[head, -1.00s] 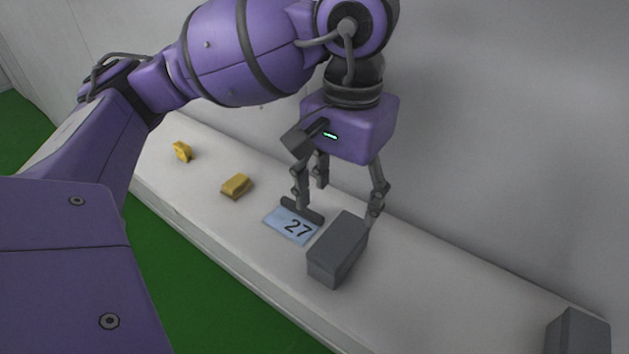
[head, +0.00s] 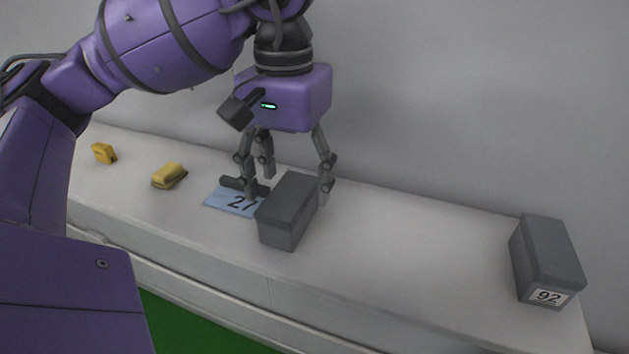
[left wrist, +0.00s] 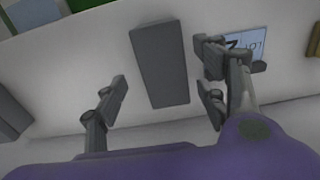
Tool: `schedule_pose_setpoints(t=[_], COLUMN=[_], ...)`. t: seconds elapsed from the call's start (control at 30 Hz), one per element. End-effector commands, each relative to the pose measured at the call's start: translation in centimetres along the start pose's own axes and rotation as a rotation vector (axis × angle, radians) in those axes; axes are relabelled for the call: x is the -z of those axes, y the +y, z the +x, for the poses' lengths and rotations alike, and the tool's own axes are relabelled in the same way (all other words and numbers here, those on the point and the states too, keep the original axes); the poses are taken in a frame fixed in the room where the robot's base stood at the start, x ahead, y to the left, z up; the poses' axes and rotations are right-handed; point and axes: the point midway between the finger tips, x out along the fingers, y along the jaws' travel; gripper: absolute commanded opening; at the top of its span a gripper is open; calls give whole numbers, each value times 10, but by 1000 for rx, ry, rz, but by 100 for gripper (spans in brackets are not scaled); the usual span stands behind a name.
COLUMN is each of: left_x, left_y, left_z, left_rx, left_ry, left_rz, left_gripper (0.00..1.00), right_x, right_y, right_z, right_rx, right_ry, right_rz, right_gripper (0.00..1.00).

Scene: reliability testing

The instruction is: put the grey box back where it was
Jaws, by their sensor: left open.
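A grey box (head: 287,212) lies on the white shelf beside a blue card marked 27 (head: 226,203). A second grey box (head: 546,254), with a label reading 92, stands at the shelf's right part. My left gripper (head: 287,190) is open and low over the shelf at the near box, its fingers spread to either side. In the left wrist view this box (left wrist: 160,62) shows between the open fingers (left wrist: 168,98), apart from both. The blue card (left wrist: 258,42) is partly hidden by a finger there. My right gripper is not in view.
Two yellow blocks (head: 169,176) (head: 104,153) lie on the shelf's left part. The shelf (head: 420,250) is clear between the two grey boxes. A grey wall (head: 450,100) rises behind it, and green floor (head: 190,325) lies below the front edge.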

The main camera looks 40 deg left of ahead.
Motion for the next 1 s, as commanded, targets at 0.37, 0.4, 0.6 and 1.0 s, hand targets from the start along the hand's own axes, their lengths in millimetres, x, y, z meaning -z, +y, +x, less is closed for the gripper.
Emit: schedule_pose_setpoints(t=[0.37, 0.4, 0.6, 1.0], left_x=[1, 1, 2, 2], left_y=[-5, -5, -5, -5], left_z=[50, 52, 52, 52], left_rx=[3, 2, 1, 1], left_ry=[-2, -1, 2, 1], left_rz=[0, 0, 0, 0], left_gripper=[66, 66, 66, 17], right_x=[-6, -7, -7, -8], right_y=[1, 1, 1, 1], right_z=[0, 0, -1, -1], right_rx=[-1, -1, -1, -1], right_ry=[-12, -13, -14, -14], right_rz=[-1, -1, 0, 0], right_gripper=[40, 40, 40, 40])
